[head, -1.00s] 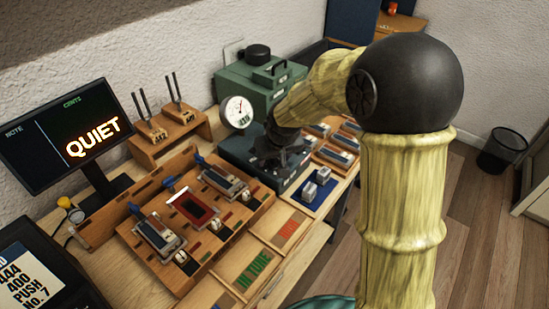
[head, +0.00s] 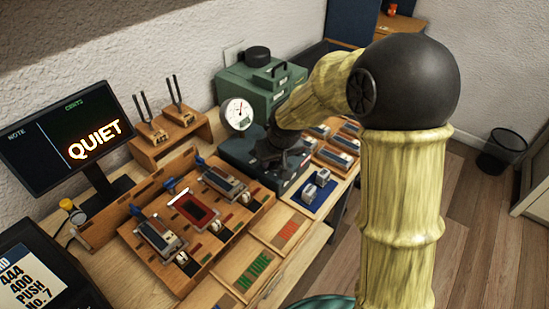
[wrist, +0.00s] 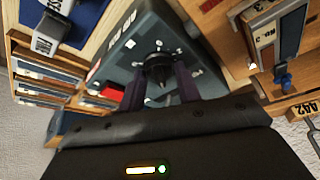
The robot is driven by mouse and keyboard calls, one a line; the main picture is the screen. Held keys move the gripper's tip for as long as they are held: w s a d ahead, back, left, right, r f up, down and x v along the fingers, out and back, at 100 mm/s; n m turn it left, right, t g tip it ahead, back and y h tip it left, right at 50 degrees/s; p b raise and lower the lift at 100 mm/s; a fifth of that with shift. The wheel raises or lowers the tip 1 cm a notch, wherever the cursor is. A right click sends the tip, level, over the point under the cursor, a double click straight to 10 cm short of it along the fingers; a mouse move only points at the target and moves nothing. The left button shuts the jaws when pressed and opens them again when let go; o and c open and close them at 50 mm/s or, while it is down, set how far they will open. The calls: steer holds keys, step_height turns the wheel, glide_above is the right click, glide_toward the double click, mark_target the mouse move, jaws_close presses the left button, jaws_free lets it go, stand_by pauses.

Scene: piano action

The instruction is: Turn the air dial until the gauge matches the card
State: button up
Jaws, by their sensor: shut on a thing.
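The air dial (wrist: 158,68) is a dark round knob on top of a dark green-grey box (head: 236,150). It shows in the wrist view between the two fingers of my gripper (wrist: 159,82), which is shut on it. In the head view my gripper (head: 273,157) points down at the box and hides the dial. The round white gauge (head: 237,112) stands at the box's back left, with a thin needle near upright and a small readout below it. Its numbers are too small to read. A white printed card (head: 25,278) at lower left reads "444 400 PUSH No. 7".
A monitor (head: 62,135) showing "QUIET" stands at left. Tuning forks (head: 178,95) stand on a wooden rack. A wooden jig (head: 190,215) with several reed-like parts fills the bench front. A green machine (head: 262,82) stands behind the box.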

steer(key=o, duration=0.9)
steer(key=shift+o, duration=0.2)
steer(key=shift+r, duration=0.1)
steer(key=p+v, duration=0.1)
steer(key=v, duration=1.6)
steer(key=shift+s+d+p, duration=0.1)
steer(key=shift+p, duration=0.2)
steer(key=s+d+f+m+g+h+p, duration=0.1)
steer(key=s+d+f+m+p, duration=0.3)
steer(key=s+d+p, duration=0.6)
steer(key=s+d, duration=0.2)
steer(key=shift+d+f+g+h, duration=0.3)
steer(key=shift+d, duration=0.05)
stand_by(0.3)
